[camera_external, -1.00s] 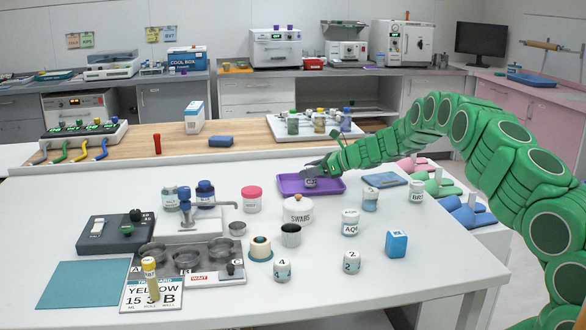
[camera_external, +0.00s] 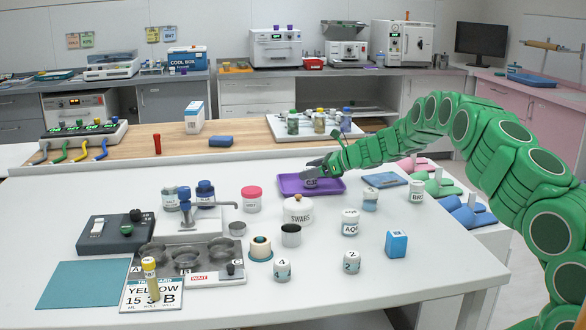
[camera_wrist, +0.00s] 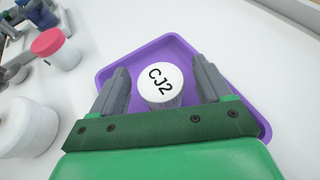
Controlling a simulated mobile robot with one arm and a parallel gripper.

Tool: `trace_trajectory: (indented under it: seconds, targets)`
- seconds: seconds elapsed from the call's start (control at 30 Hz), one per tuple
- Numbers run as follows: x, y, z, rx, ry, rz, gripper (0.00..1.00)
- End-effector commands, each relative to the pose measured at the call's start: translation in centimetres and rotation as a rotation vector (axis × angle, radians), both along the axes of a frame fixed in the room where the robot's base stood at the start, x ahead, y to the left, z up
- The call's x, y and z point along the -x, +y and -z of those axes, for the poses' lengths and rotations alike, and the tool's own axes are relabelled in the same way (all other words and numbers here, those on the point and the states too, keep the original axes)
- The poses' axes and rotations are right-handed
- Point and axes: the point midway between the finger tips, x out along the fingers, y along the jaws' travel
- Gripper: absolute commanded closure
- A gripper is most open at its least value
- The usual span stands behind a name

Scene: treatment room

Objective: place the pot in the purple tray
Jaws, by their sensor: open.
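A small pot with a white lid marked CJ2 (camera_wrist: 163,84) stands upright inside the purple tray (camera_wrist: 235,85). In the external view the pot (camera_external: 311,183) is small, partly covered by my gripper, inside the purple tray (camera_external: 332,189) at the back of the white table. My gripper (camera_wrist: 162,72) is open, with one grey finger on each side of the pot and visible gaps between fingers and pot. In the external view my gripper (camera_external: 314,168) is low over the tray. The pot's lower side is mostly hidden in the wrist view.
A white swabs jar (camera_external: 298,210) and a pink-lidded jar (camera_external: 251,200) stand left of and in front of the tray. A labelled jar (camera_external: 370,199) and a blue flat pad (camera_external: 388,180) lie to its right.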

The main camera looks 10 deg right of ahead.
Motion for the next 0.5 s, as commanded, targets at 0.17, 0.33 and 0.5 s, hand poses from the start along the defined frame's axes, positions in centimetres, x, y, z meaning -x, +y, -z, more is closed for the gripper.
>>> trace_trajectory:
  seconds: [0.17,0.33,0.5]
  targets:
    - [0.7,-1.6,-0.9,-0.001,-0.002,0.002,0.22]
    - [1.6,-3.6,-1.7,0.000,-0.001,0.003,0.22]
    - [2.7,-5.4,-2.6,-0.002,0.000,0.001,0.22]
